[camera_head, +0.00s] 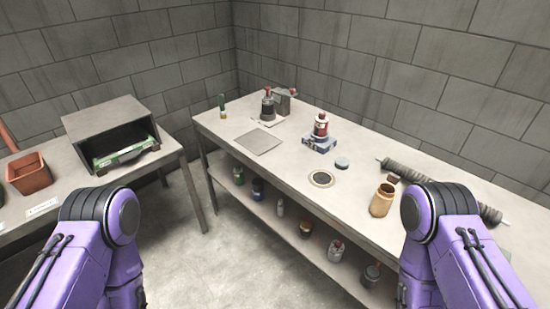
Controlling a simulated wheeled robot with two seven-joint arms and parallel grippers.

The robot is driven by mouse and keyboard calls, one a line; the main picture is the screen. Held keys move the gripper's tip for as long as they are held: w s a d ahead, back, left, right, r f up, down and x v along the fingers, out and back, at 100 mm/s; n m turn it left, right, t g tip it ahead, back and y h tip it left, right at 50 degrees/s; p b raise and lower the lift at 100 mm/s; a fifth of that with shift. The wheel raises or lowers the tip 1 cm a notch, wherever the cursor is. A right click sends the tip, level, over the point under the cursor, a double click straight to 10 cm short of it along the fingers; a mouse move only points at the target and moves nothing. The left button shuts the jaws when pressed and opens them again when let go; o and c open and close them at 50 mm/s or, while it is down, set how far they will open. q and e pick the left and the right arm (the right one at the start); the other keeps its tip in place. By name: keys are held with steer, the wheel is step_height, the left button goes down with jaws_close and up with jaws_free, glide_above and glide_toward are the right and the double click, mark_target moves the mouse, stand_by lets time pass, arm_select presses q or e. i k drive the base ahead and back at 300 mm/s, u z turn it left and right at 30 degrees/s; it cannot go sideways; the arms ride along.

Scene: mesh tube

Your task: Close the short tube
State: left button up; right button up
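I cannot tell for certain which thing is the short tube. A tan, squat jar (382,200) stands upright on the right-hand table, and its top seems open. A small brown piece (393,179) sits just behind it. A long, dark, ribbed tube (430,187) lies farther right, partly hidden behind my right arm. A grey round disc (342,163) lies flat left of the jar. Only purple links of my two arms show at the lower left and lower right; neither gripper is in view.
The right-hand table (290,172) also holds a red-and-white bottle (320,126) on a blue block, a dark ring (321,179), a flat grey plate (259,142) and a dark bottle (268,106). Several bottles stand on its lower shelf. An open box (108,112) stands on the left table.

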mark_target(384, 197)
steer(key=u, duration=1.1)
steer(key=i, duration=1.75)
steer(key=z, duration=3.2)
